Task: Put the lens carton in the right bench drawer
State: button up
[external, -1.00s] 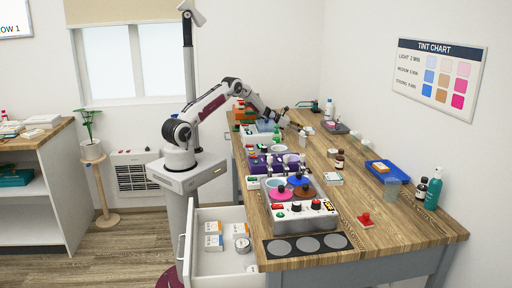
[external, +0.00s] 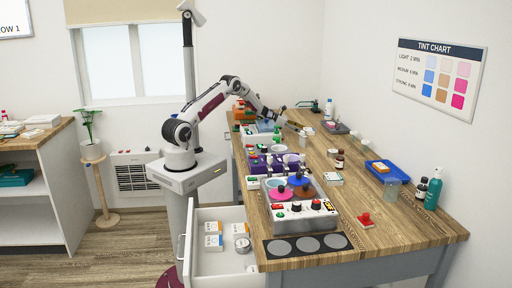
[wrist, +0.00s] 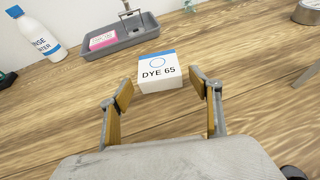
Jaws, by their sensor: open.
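A white carton (wrist: 158,82) with a blue top edge, a blue ring and the label "DYE 65" sits on the wooden bench in the wrist view. My gripper (wrist: 161,90) is open, with its fingertips left and right of the carton's near end and a gap visible on each side. In the external view my gripper (external: 282,119) is low over the far part of the bench, and I cannot make out the carton there. An open white drawer (external: 215,264) sticks out at the bench's near left; whether it is the right one I cannot tell.
The drawer holds orange-marked cartons (external: 213,227), blue-marked ones and a round tin (external: 242,245), leaving bare floor in front. A grey tray (wrist: 130,40) with a pink block and a white bottle (wrist: 36,36) stand beyond the carton. Dye pots (external: 300,192) crowd the bench's left side.

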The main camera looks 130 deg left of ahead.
aim_at(305, 129)
jog(key=shift+s+d+r, duration=1)
jog(key=shift+s+d, duration=0.05)
jog(key=shift+v, duration=1.4)
jog(key=shift+w+d+r, duration=0.1)
jog(key=shift+w, duration=0.05)
